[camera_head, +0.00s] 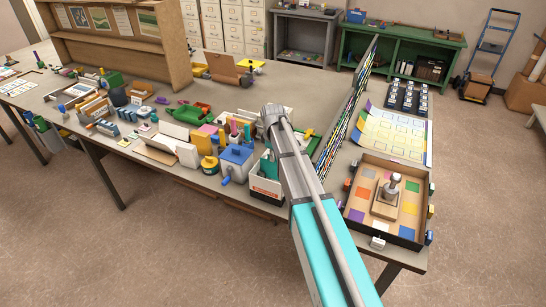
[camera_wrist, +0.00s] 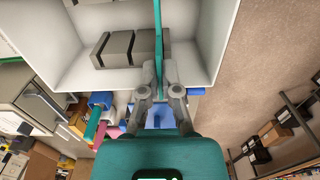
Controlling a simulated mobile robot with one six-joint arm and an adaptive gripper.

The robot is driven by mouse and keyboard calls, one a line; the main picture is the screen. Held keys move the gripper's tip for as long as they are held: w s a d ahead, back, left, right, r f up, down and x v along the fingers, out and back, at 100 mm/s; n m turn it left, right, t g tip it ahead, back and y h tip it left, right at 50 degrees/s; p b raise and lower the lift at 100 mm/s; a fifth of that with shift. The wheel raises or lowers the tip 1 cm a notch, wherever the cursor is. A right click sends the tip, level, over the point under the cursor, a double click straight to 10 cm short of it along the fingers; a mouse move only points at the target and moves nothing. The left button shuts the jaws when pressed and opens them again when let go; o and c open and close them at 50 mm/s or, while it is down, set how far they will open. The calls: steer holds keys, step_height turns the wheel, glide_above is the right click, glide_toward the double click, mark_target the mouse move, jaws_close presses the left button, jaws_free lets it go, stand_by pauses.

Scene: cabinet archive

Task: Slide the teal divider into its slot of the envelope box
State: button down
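In the wrist view, a thin teal divider (camera_wrist: 158,38) shows edge-on as a narrow upright strip. The two grey fingers of my gripper (camera_wrist: 160,80) are closed on its lower end. In the head view, a white box with a red label (camera_head: 265,189) stands under my arm at the table's front edge. My arm hides the fingers there.
A blue box (camera_head: 236,162) and a yellow pot (camera_head: 209,164) stand left of the white box. A tall striped panel (camera_head: 345,110) and a tray with a stamp (camera_head: 363,231) are on the right. Floor lies past the front edge.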

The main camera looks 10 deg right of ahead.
mark_target(273, 167)
steer(key=shift+f+b, duration=2.95)
steer(key=shift+f, duration=0.1)
steer(key=c, duration=0.7)
jaws_free()
steer(key=shift+r, duration=0.15)
steer(key=shift+r+p, duration=3.45)
steer(key=shift+p, duration=0.15)
steer(key=s+f+m+b, duration=0.1)
steer(key=s+m, duration=0.2)
steer(key=s, duration=0.5)
steer(key=s+d+f+m+b, duration=0.1)
steer(key=s+m, duration=0.3)
steer(key=s, duration=0.4)
steer(key=s+d+f+m+b, duration=0.1)
steer(key=s+f+m+b, duration=0.1)
steer(key=s, duration=0.7)
steer(key=shift+f+m, duration=0.25)
steer(key=shift+m, duration=0.65)
